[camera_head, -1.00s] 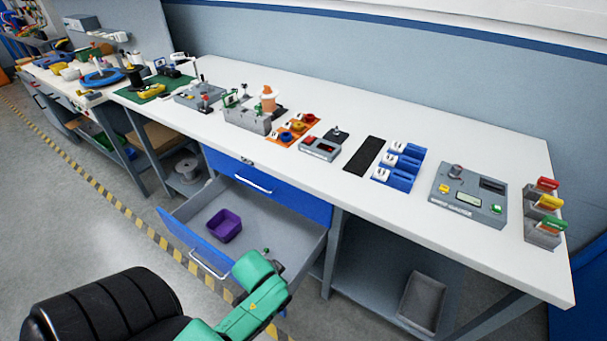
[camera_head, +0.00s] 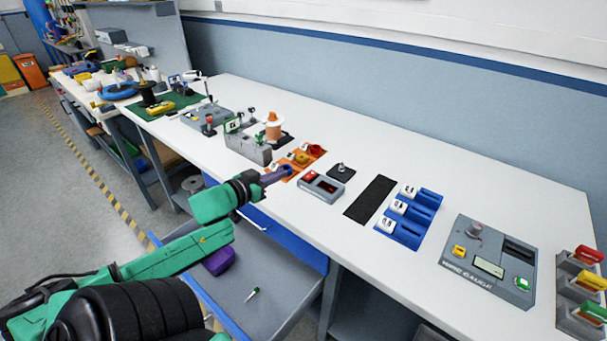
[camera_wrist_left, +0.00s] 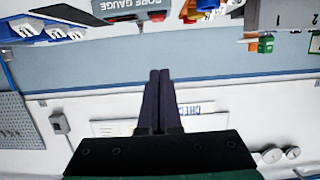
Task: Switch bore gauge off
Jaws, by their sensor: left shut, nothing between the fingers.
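The bore gauge (camera_head: 322,186) is a small grey box with a red part on top, on the bench near its front edge. In the left wrist view it shows upside down at the top edge, with its lettering (camera_wrist_left: 128,5) cut by the frame. My left gripper (camera_head: 287,172) is just left of the bore gauge, over the orange tray, apart from the gauge. Its dark fingers (camera_wrist_left: 160,72) are shut and empty. My right gripper is in neither view.
An orange tray (camera_head: 284,177) with rings lies left of the bore gauge. A black mat (camera_head: 371,199), blue blocks (camera_head: 405,234) and a larger grey gauge (camera_head: 488,262) lie right. Below, an open drawer (camera_head: 262,318) holds a purple bin (camera_head: 219,261).

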